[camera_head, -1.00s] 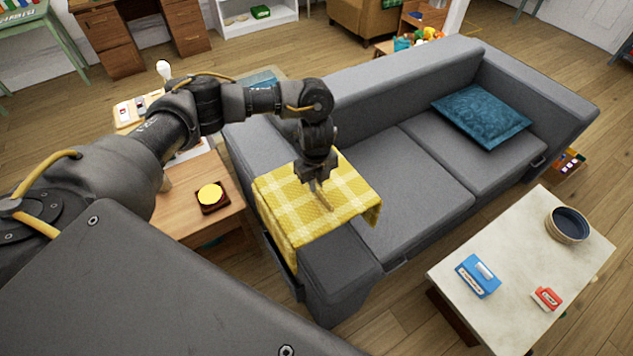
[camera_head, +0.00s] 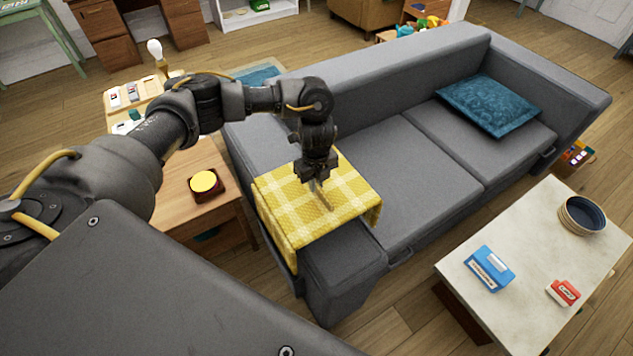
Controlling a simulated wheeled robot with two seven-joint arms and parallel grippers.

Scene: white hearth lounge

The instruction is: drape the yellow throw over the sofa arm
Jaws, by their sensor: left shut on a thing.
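The yellow checked throw (camera_head: 290,210) lies over the near left arm of the grey sofa (camera_head: 370,190). One side hangs down the outer face of the sofa arm (camera_head: 340,268), and the other side hangs a little over the inner edge towards the seat. My left gripper (camera_head: 322,194) points down at the top of the throw and is shut on it, near the middle of the sofa arm. The fingertips are small and partly hidden by the wrist. My right gripper does not show.
A pale coffee table (camera_head: 530,260) with a bowl and two small boxes stands at the right. A blue cushion (camera_head: 490,104) lies on the far seat.

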